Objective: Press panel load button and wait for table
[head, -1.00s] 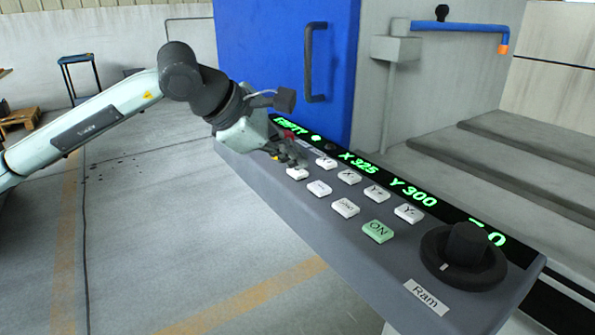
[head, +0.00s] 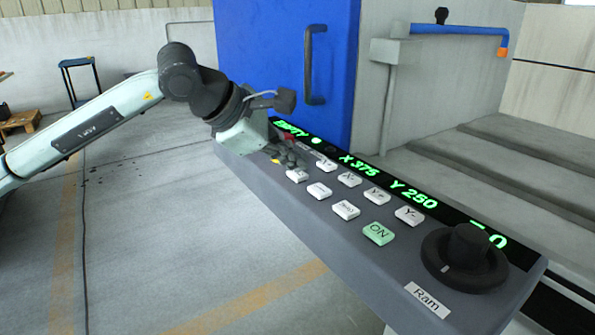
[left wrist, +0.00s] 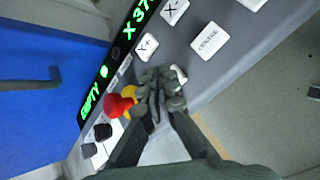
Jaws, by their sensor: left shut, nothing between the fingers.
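The sloped grey control panel (head: 335,230) carries a green-lit display strip (head: 365,176) reading EMPTY, X 375, Y 250. White buttons sit below the strip, with a green ON button (head: 378,233) nearer. My left gripper (head: 290,160) is shut and empty, low over the panel's far end. In the left wrist view its fingertips (left wrist: 160,88) are beside a white button (left wrist: 179,73), which they partly hide. I cannot read that button's label or tell whether the fingers touch it. A button marked X+ (left wrist: 147,47) lies just beyond them. My right gripper is out of view.
A red knob (left wrist: 117,105) with yellow around it stands close to my fingers. A black dial (head: 464,258) is at the panel's near end, by a "Ram" label (head: 427,300). A blue door (head: 270,60) with a dark handle (head: 314,65) rises behind. Floor to the left is open.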

